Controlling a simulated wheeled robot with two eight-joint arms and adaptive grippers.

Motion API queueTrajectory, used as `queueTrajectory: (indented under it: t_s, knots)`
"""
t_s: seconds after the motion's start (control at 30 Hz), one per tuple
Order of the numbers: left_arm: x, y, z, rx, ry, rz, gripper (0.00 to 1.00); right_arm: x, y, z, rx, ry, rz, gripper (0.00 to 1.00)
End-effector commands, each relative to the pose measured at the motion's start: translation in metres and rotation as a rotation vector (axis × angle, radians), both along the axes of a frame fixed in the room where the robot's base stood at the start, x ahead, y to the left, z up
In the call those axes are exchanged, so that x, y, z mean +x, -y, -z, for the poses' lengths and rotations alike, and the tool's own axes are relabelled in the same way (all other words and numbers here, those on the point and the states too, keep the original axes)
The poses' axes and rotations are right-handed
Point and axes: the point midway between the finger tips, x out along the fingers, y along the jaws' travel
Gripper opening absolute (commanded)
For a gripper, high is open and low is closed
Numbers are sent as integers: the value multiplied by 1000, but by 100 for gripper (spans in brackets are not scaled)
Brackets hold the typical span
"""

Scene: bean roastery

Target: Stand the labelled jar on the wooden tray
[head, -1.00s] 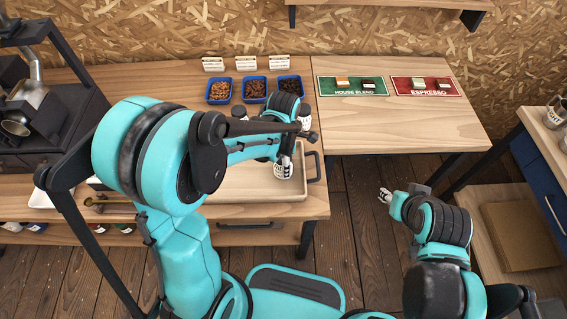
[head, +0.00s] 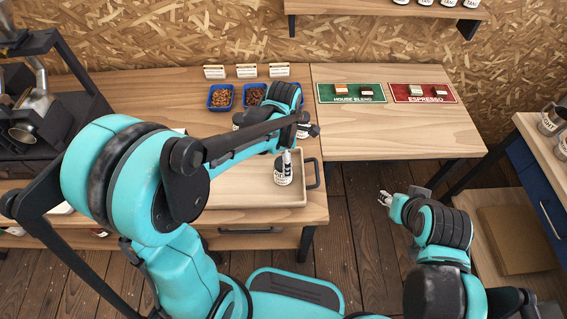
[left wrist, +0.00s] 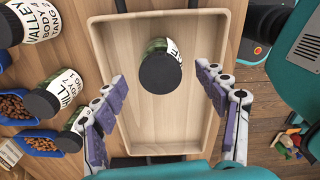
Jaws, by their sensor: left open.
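The wooden tray (head: 235,198) lies on the workbench and fills the middle of the left wrist view (left wrist: 135,125). A jar with a dark lid and a white label (left wrist: 158,68) stands on it, upright as far as I can tell. In the head view the jar (head: 283,176) is near the tray's right end. My left gripper (left wrist: 168,95) is open, its fingers on either side of the jar with gaps between. In the head view my left arm partly hides this gripper (head: 287,158). My right gripper (head: 385,198) is away from the bench; its jaws are too small to judge.
Several other labelled jars (left wrist: 45,98) stand beside the tray. Blue bins of beans (head: 220,97) and cards (head: 214,71) are behind them. A green House Blend mat (head: 351,98) and a red Espresso mat (head: 423,99) lie on the right table, whose front is clear.

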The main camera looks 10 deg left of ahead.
Motion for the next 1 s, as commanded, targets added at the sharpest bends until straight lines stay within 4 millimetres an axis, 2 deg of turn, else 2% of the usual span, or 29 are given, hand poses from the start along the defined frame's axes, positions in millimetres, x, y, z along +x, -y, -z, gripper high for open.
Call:
queueTrajectory:
  t_s: [0.03,0.2,0.37,0.47,0.57,0.73,0.9,1.0]
  knots:
    - [0,0,-15,0,0,0,73,0,0,-8,0,0,0,40]
    - [0,0,-44,0,0,0,73,0,0,-17,0,0,0,40]
    - [-1,0,-57,-1,4,9,73,0,0,-21,0,0,0,40]
    - [-7,-4,-65,-2,29,93,73,0,0,-21,0,0,0,40]
    - [-19,-11,-78,4,94,299,73,0,0,-20,0,0,0,40]
    - [-50,-27,-102,93,256,832,73,0,0,-20,0,0,0,40]
    - [-79,-41,-113,289,373,1364,73,0,0,-20,0,0,0,40]
    - [-92,-47,-115,420,401,1612,73,0,0,-20,0,0,0,40]
